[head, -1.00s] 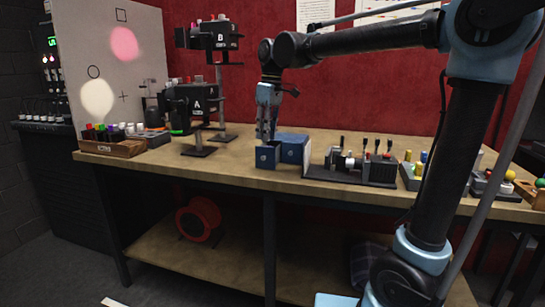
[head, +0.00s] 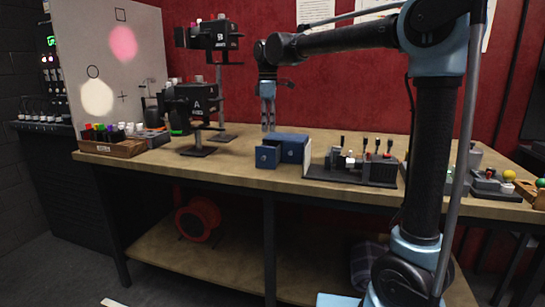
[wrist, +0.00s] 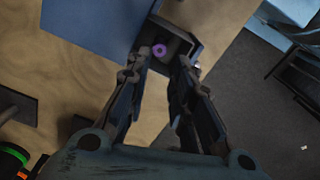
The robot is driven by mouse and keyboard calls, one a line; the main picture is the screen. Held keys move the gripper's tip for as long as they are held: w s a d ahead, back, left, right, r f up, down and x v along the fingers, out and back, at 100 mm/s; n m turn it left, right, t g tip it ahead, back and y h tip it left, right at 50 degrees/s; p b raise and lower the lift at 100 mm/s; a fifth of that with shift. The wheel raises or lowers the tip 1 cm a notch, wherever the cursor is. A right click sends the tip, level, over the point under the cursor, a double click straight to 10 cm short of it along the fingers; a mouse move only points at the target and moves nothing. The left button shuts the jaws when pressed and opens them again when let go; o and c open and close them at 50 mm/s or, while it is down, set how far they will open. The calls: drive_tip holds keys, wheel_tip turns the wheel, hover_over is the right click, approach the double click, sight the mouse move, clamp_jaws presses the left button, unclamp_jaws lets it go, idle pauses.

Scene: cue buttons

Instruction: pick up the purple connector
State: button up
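The purple connector (wrist: 160,50) is a small purple ring with a dark centre. It lies inside the pulled-out drawer (wrist: 184,32) of a blue box in the wrist view. In the head view the drawer's blue front (head: 267,157) shows, but its front hides the connector. My gripper (wrist: 160,70) is open and empty, its two fingers apart and pointing toward the drawer. The connector appears between and beyond the fingertips, nearer the left finger. In the head view my gripper (head: 268,128) hangs above the drawer, fingers down.
The blue box (head: 293,147) stands behind the drawer on the wooden bench (head: 240,172). A dark switch panel (head: 350,168) is close on its right. Black lamp units (head: 193,105) stand to the left. A wooden tray of coloured parts (head: 112,147) is at the far left.

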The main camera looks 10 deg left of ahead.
drive_tip(key=shift+w+d+f, duration=0.1)
drive_tip(key=shift+d+f, duration=0.05)
drive_tip(key=shift+f, duration=4.5)
clamp_jaws()
